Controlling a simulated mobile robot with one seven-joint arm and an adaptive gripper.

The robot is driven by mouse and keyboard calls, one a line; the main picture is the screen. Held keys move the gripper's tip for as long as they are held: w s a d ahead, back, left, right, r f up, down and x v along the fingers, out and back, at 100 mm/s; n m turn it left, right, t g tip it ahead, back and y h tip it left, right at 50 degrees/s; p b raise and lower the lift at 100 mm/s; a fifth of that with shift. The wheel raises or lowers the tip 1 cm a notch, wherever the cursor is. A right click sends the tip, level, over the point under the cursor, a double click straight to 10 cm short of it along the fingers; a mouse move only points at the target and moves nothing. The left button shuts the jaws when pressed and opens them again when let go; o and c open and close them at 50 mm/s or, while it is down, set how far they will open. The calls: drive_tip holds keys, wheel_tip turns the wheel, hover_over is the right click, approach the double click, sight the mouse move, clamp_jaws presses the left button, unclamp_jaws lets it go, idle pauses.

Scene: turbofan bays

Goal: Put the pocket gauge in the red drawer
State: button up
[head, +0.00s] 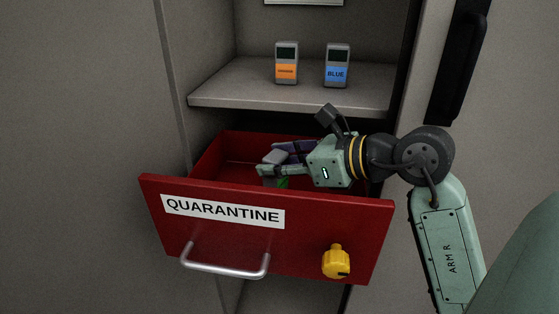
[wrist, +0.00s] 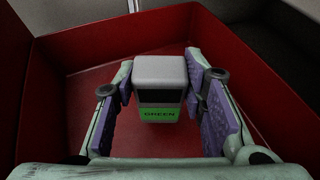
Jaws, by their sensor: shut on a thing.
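The red drawer (head: 335,224), labelled QUARANTINE, is pulled open below the shelf in the head view. My gripper (head: 273,164) is inside the drawer opening. It is shut on a grey pocket gauge with a green label reading GREEN, and the gauge (wrist: 160,88) sits between both finger pads in the wrist view. In the head view the fingers hide most of the gauge. The drawer's red floor (wrist: 85,88) shows around and beyond the gauge. I cannot tell whether the gauge touches the floor.
Two more gauges stand on the shelf (head: 230,92) above: one with an orange label (head: 286,62) and one with a blue label (head: 337,66). The drawer front carries a metal handle (head: 225,266) and a yellow knob (head: 336,262). A black handle (head: 460,60) is at the right.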

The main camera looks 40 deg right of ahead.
drive_tip(key=shift+f+b, duration=0.55)
drive_tip(key=shift+b, duration=0.25)
drive_tip(key=o, duration=1.3)
